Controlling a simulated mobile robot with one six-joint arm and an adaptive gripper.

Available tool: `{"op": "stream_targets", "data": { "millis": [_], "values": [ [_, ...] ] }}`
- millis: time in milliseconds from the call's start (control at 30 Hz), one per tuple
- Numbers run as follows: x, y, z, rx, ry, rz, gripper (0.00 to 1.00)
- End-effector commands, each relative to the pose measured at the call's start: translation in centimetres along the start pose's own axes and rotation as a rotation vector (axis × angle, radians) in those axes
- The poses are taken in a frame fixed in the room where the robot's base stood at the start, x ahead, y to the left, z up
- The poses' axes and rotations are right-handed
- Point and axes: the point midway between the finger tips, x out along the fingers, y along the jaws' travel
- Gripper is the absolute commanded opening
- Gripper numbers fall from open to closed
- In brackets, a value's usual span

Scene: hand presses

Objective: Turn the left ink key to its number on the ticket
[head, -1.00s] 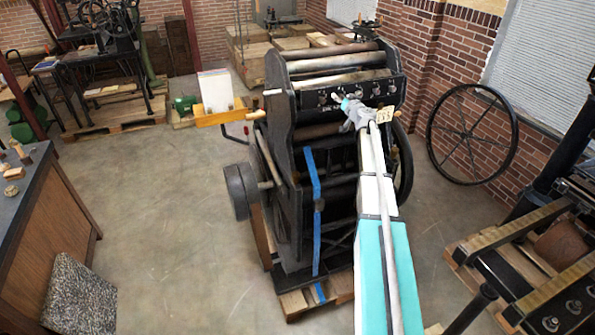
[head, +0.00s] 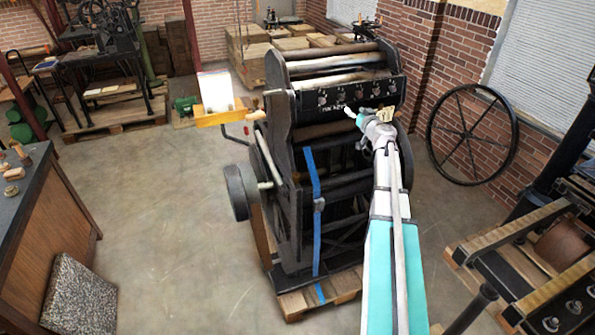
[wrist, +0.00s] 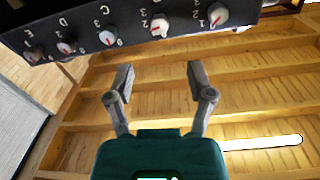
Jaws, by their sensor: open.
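The black ink key panel (head: 362,94) runs across the upper front of the press, with a row of small round keys. The left ink key (head: 322,98) is at its left end, too small there to read. The wrist view shows several grey keys with red pointers and upside-down lettering; the key furthest right (wrist: 218,14) has its pointer tilted. My gripper (head: 348,111) is in front of the panel, below the keys. In the wrist view my gripper (wrist: 160,78) is open and empty, its fingers apart from the panel. The ticket (head: 386,114) is a small pale card; its numbers are unreadable.
The press (head: 300,190) stands on a wooden pallet (head: 345,285). A large spoked wheel (head: 472,134) leans at the brick wall on the right. A dark-topped bench (head: 55,215) and a speckled block (head: 80,292) are at left. Floor between bench and press is clear.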

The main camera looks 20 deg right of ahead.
Motion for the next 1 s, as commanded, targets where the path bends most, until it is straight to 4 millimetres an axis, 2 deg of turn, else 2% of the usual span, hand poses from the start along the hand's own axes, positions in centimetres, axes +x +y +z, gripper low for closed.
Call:
{"op": "stream_targets", "data": {
  "millis": [33,167,433,1000],
  "values": [
    [-1.0,-0.1,0.0,0.0,0.0,0.001,0.69],
    [-2.9,-0.1,0.0,0.0,0.0,0.001,0.69],
    [-2.4,-3.4,2.2,0.004,-0.056,-0.072,0.69],
    [-3.1,-10.0,6.7,0.014,-0.197,-0.201,0.69]
  ]
}}
